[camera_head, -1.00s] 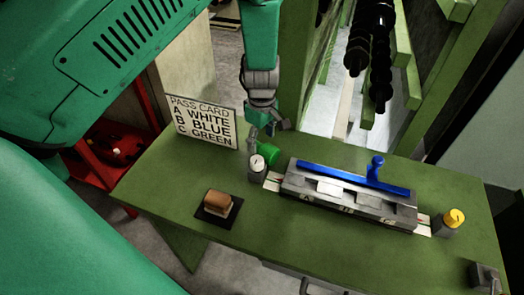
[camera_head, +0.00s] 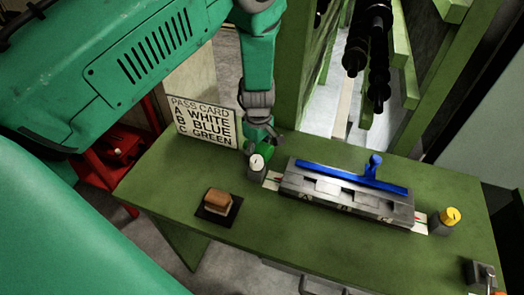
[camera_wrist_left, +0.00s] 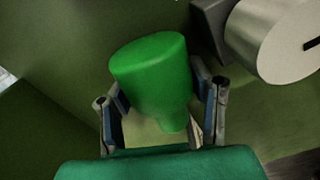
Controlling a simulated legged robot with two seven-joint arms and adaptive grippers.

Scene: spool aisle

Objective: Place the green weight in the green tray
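The green weight (camera_head: 262,147) stands at the back of the green table, just behind a white-topped grey cylinder, which partly hides it. In the left wrist view the weight (camera_wrist_left: 150,75) has a wide round top and narrows below. My left gripper (camera_head: 268,136) is down at the weight. In the wrist view its two fingers (camera_wrist_left: 163,105) stand on either side of it, with a gap on the left; they look open. No separate green tray is clear. A grey block (camera_head: 345,195) with lettered slots and a blue handled bar lies to the right. My right gripper is not in view.
A card (camera_head: 204,122) reads A white, B blue, C green. The white-topped cylinder (camera_head: 257,170) stands very close to my left gripper. A brown block (camera_head: 218,199) lies front left.

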